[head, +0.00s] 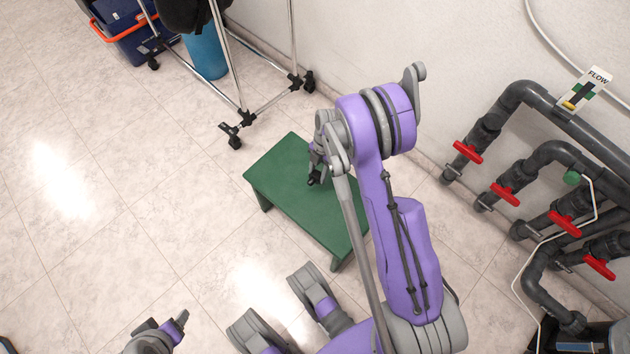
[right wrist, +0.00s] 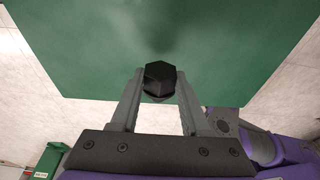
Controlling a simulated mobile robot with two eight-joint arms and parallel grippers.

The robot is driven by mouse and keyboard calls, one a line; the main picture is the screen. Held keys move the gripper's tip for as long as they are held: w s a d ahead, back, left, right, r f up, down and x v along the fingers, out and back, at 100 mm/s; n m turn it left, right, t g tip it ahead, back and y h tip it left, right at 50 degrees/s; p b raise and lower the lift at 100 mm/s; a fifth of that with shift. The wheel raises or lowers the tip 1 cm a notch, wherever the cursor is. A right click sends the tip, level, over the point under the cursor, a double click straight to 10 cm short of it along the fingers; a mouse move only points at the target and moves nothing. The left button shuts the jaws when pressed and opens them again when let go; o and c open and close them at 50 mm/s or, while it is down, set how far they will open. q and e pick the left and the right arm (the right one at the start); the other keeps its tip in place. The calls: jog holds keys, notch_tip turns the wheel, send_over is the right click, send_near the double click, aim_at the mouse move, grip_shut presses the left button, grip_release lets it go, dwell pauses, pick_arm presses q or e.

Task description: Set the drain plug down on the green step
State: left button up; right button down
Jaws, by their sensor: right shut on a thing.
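The green step (head: 300,195) stands on the tiled floor near the wall, in the middle of the head view. My right gripper (head: 315,177) is over the top of the step and points down at it. It is shut on the drain plug (head: 312,181), a small black piece with a faceted head. In the right wrist view the plug (right wrist: 159,78) sits between the two fingertips, with the green step top (right wrist: 90,50) behind it. A soft shadow lies on the step past the plug; I cannot tell how big the gap is.
Grey pipes (head: 555,155) with red valve handles (head: 506,194) run along the wall at right. A wheeled metal rack (head: 245,118) stands behind the step, with a blue cylinder (head: 205,55) and a dark blue bin (head: 130,40) beyond. Floor left of the step is clear.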

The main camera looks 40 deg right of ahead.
aim_at(317, 179)
jog(key=shift+d+b+x, duration=0.25)
jog(key=shift+b+x, duration=0.05)
jog(key=shift+x, duration=0.75)
jog(key=shift+d+b+x, duration=0.25)
jog(key=shift+b+x, duration=0.05)
jog(key=shift+x, duration=0.8)
jog(key=shift+f, duration=0.1)
jog(key=shift+f, duration=0.15)
jog(key=shift+c, duration=1.9)
grip_release()
